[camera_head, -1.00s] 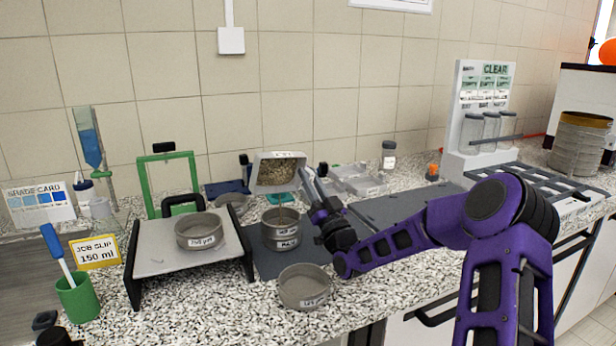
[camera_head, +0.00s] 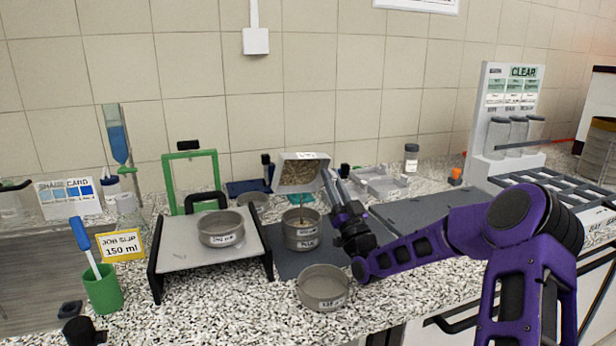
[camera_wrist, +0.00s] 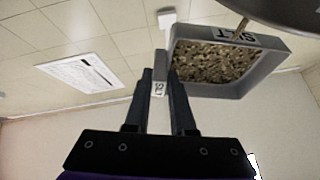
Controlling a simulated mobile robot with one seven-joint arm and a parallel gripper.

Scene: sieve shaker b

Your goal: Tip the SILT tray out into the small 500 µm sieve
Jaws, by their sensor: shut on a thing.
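My gripper (camera_head: 330,180) is shut on the handle of the SILT tray (camera_wrist: 252,92), a grey box marked SILT. The tray (camera_head: 318,183) is steeply tilted above a grey round sieve (camera_head: 302,243), its open face towards the head camera. Brown grains still cover its inside. A thin brown stream runs from the tray's rim towards a grey round rim (camera_wrist: 290,12) in the wrist view, and brown shows inside the sieve below. That sieve's two labels are too small to read surely. My fingers (camera_wrist: 158,100) show in the wrist view.
Another sieve (camera_head: 221,232) stands on a raised white platform (camera_head: 188,254) at left, and a third sieve (camera_head: 323,290) stands in front. A green frame (camera_head: 191,155) stands behind the platform. A grey rack (camera_head: 570,185) and jars are at right. Speckled counter is free at front.

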